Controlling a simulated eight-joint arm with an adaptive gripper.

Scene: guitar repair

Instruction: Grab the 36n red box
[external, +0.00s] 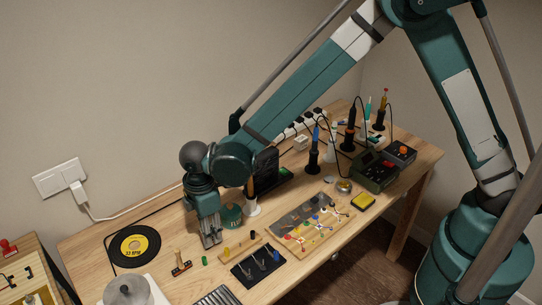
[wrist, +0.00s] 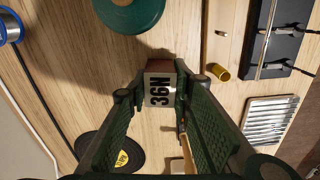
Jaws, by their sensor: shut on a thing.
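The 36N box (wrist: 160,88) shows in the wrist view between my fingertips, with a pale face lettered "36N" and reddish-brown sides. My gripper (wrist: 162,92) is shut on it, one finger on each side. In the external view my gripper (external: 211,240) points down over the left part of the wooden workbench. The box cannot be made out there, hidden by the fingers. I cannot tell whether the box touches the bench.
A green round object (wrist: 130,12) stands close by. A black disc with a yellow label (external: 134,246) lies left. A black block with metal tools (external: 258,263), a component board (external: 308,221) and a ribbed metal piece (wrist: 270,118) lie right. Soldering tools (external: 349,130) stand further back.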

